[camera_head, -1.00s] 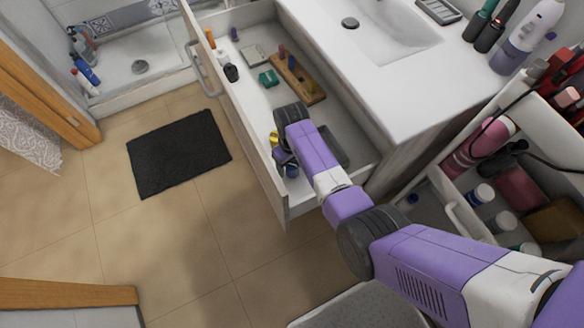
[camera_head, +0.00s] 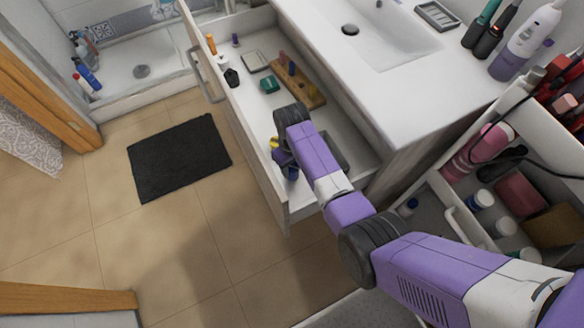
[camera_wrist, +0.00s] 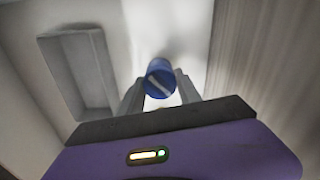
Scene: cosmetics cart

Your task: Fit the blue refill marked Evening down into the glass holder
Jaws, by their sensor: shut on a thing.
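My gripper (camera_head: 285,160) is low inside the open drawer, near its front end. In the wrist view, my gripper (camera_wrist: 160,92) is shut on a blue round piece, the blue refill (camera_wrist: 160,78), with a pale stripe across its end. Its marking cannot be read. In the head view a dark blue shape (camera_head: 290,172) shows just below the gripper; I cannot tell whether it is the refill. I cannot make out the glass holder in either view.
The open drawer (camera_head: 262,176) also holds a wooden rack (camera_head: 312,99) with several coloured pieces, a green item (camera_head: 269,85) and a dark bottle (camera_head: 231,77). A grey tray (camera_wrist: 78,75) lies left of the held piece. Drawer walls are close by.

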